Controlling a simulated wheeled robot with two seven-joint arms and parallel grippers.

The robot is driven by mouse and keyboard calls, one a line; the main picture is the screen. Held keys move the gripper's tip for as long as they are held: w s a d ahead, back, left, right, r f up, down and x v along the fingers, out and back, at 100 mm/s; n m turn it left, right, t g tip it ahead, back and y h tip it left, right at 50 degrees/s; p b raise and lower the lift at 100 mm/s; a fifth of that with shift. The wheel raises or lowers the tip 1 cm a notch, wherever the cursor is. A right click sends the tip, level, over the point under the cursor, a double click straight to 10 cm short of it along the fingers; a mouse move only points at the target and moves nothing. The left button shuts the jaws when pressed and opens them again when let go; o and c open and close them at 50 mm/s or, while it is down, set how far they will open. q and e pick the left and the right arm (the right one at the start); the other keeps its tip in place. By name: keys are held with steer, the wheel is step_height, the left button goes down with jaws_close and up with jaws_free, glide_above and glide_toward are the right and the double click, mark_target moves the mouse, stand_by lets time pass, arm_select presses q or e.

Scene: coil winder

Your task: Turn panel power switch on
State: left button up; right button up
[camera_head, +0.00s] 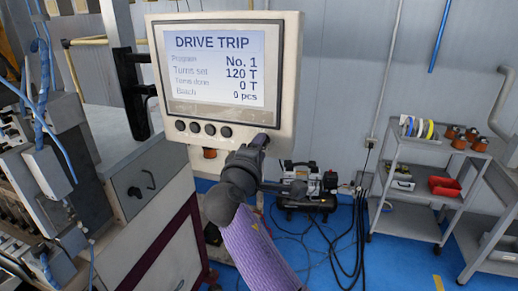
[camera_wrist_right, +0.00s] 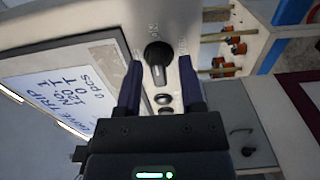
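The control panel (camera_head: 285,60) has a pale housing and a lit screen (camera_head: 215,65) reading "DRIVE TRIP", No. 1, 120 T, 0 T and 0 pcs. In the head view my right gripper (camera_head: 262,141) is at the panel's lower right corner and hides the knob. My left gripper is not in view.
Several round black buttons (camera_head: 210,129) line the panel below the screen. A grey cabinet (camera_head: 140,187) with a handle stands below left. A compressor (camera_head: 305,185) and black cables lie on the blue floor behind my arm. A shelf cart (camera_head: 412,215) stands at right.

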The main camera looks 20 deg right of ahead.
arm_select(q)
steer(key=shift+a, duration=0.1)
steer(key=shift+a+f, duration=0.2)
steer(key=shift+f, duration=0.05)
arm_select(e)
steer(key=v, duration=1)
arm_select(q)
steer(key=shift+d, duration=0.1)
